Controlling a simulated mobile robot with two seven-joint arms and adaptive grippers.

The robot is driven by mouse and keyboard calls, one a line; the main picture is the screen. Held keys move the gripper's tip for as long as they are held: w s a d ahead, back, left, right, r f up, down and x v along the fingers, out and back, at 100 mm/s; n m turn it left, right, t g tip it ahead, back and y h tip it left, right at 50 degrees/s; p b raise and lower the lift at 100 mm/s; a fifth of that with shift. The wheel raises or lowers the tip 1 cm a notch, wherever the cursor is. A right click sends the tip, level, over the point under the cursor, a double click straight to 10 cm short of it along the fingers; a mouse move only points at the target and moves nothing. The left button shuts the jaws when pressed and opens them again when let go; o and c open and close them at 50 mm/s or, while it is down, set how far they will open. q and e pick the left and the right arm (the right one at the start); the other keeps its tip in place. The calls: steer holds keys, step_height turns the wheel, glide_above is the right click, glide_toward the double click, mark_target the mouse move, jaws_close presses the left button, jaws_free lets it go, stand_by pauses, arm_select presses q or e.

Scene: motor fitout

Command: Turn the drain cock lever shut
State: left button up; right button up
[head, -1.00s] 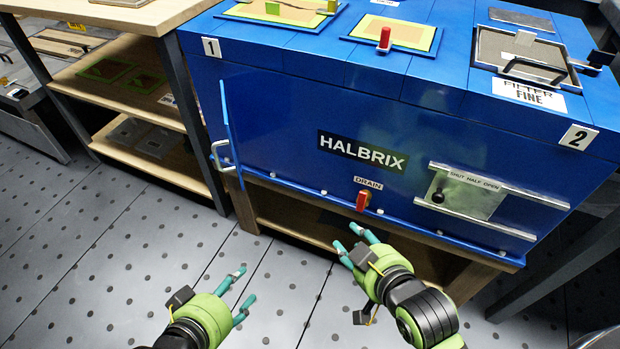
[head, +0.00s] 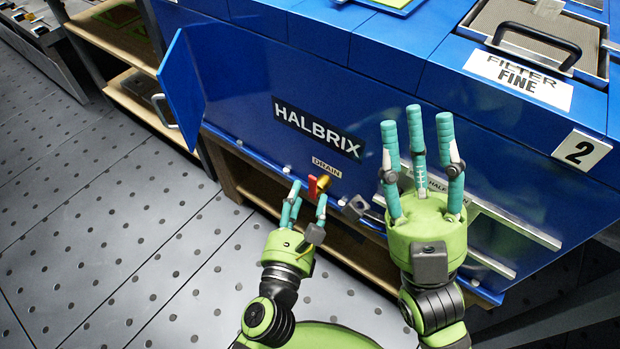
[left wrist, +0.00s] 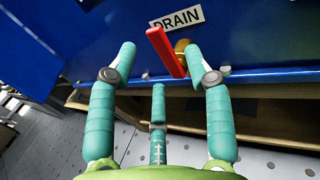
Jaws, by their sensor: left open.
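The drain cock is a brass body (head: 323,182) with a red lever (head: 312,187) on the front of the blue machine, under the DRAIN label (head: 327,168). My left gripper (head: 308,194) is open at the lever, its fingertips partly covering it in the head view. In the left wrist view the red lever (left wrist: 166,52) slants between the spread fingertips (left wrist: 165,70), with the brass body (left wrist: 182,48) behind it. No finger is closed on it; I cannot tell whether one touches it. My right gripper (head: 418,115) is open and empty, fingers pointing up before the machine.
The machine's slide plate (head: 450,188) is partly hidden behind my right gripper. A hinged blue door (head: 181,90) stands open left of the drain. A rail runs along the machine's lower edge, above a wooden shelf (head: 262,190). The floor at left is clear.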

mark_target(310, 186)
arm_select(q)
steer(key=shift+x, duration=2.2)
steer(key=shift+d, duration=0.1)
steer(key=shift+c, duration=0.4)
jaws_close()
